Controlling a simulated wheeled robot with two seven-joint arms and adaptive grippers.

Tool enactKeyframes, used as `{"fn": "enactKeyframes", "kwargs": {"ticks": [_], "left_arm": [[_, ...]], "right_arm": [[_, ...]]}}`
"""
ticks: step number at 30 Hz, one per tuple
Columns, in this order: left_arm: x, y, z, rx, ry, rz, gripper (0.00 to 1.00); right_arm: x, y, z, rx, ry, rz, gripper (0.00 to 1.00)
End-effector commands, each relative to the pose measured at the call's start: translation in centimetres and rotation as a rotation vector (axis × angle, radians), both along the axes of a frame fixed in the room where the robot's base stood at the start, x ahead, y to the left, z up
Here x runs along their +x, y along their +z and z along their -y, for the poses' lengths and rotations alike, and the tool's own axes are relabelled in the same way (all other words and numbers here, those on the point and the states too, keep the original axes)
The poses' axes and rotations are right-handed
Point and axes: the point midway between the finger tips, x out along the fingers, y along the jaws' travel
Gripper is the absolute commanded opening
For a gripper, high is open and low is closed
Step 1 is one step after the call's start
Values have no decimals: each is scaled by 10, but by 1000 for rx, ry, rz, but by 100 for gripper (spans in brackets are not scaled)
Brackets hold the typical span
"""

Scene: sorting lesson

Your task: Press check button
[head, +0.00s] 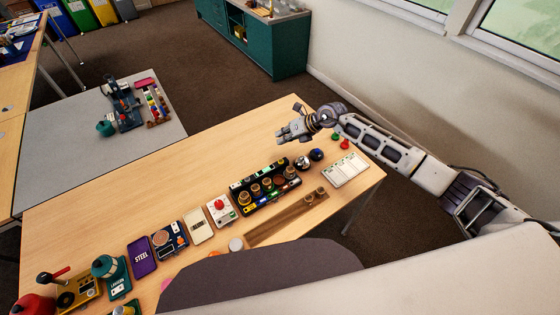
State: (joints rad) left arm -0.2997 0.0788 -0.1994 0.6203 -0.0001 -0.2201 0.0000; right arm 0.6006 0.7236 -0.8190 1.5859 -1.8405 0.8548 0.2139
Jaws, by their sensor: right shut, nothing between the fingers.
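A small white box (229,218) with a red button (219,204) on top sits on the wooden table, left of the dark rack. It looks like the check button, but I cannot read any label on it. My right gripper (282,136) is over the far right part of the table, beyond the rack and well apart from the white box. It is shut and empty. The right arm comes in from the right edge. My left gripper is not in view.
A dark rack (265,208) with several brass-coloured knobs stands right of the box. A slotted wooden tray (272,233) lies in front. The table's far left half is clear.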

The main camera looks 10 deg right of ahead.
Motion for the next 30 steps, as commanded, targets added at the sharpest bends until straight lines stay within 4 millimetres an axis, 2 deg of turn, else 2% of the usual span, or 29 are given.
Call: {"fn": "enactKeyframes", "kwargs": {"ticks": [11, 30], "left_arm": [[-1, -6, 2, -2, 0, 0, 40], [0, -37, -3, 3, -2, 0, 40]], "right_arm": [[0, -7, -1, 2, 0, 0, 0], [0, -46, -1, 2, 0, 0, 0]]}}
